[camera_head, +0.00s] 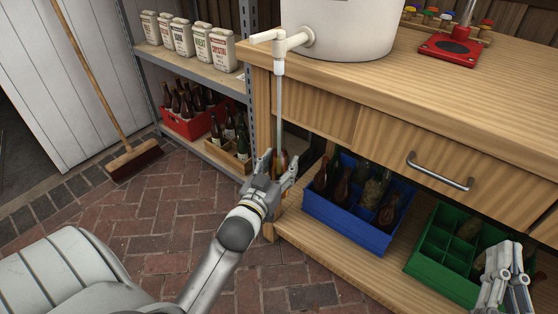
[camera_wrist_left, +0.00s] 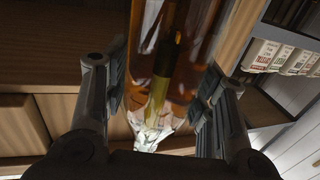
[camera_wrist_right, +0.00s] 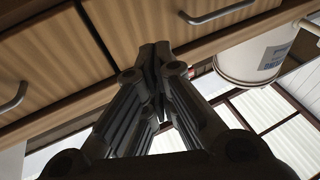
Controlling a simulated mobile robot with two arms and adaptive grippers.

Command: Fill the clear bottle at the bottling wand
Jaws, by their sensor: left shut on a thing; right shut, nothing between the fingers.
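The bottling wand (camera_head: 279,110) hangs straight down from the tap (camera_head: 285,42) on the white bucket (camera_head: 340,28). My left gripper (camera_head: 279,166) is shut on the clear bottle (camera_head: 281,161) beneath the wand; in the head view the fingers hide most of it. In the left wrist view the clear bottle (camera_wrist_left: 170,70) shows amber liquid inside and paler glass at one end, between the fingers of my left gripper (camera_wrist_left: 163,88). A slim tube shows within the bottle. The exact fill level is unclear. My right gripper (camera_head: 513,258) is shut and empty at the lower right.
A blue crate (camera_head: 345,223) with bottles and a green crate (camera_head: 440,275) with empty compartments stand on the bench's lower shelf. A metal shelf (camera_head: 200,72) holds ingredient bags, a red crate and a wooden crate of bottles. A broom leans at left.

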